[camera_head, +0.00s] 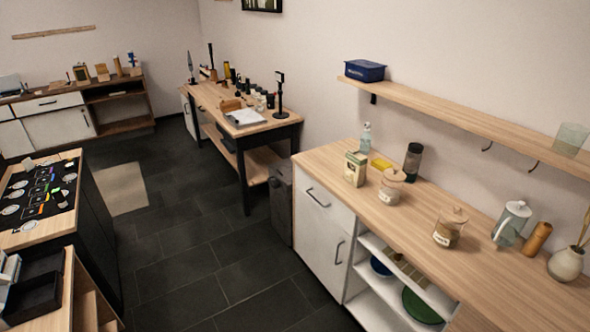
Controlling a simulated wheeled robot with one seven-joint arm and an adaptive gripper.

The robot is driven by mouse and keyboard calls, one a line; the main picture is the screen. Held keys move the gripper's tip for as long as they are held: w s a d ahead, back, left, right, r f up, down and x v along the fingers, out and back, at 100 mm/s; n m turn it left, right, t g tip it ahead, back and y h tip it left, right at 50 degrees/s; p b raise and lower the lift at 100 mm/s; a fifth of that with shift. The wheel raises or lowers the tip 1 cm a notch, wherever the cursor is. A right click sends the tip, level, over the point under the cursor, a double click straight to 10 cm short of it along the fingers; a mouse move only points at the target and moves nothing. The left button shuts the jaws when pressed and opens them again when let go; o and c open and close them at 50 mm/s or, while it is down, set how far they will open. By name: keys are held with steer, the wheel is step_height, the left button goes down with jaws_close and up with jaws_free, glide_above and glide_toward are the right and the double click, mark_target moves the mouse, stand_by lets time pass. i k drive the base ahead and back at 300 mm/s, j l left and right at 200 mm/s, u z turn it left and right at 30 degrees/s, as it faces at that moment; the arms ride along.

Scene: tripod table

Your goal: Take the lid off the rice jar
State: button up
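The left jar (389,193) has pale contents, a small white label and a light lid (392,175) with a knob. The right jar (448,234) has brownish contents, a white label and a lid (454,214) with a knob. Both lids are on. The labels are too small to read, so I cannot tell for certain which is the rice jar; the left one's pale contents look more like rice. My gripper is not in view.
A green-and-white carton (355,169), a yellow sponge (381,163) and a dark cylinder (412,161) stand near the left jar. A pitcher (511,224) and a vase (566,263) stand farther right. A wall shelf (460,119) overhangs the counter. Dark floor (210,270) is open in front.

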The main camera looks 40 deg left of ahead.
mark_target(395, 175)
steer(key=u, duration=1.15)
steer(key=i+j+z, duration=0.1)
steer(key=z, duration=0.25)
steer(key=i+j+z, duration=0.1)
steer(key=j+z, duration=0.25)
steer(key=i+j+z, duration=0.1)
steer(key=z, duration=0.2)
steer(key=i+j+z, duration=0.1)
steer(key=j, duration=0.45)
steer(key=i+j, duration=0.1)
steer(key=j, duration=0.4)
steer(key=i+j+z, duration=0.15)
steer(key=j, duration=0.4)
steer(key=k, duration=0.05)
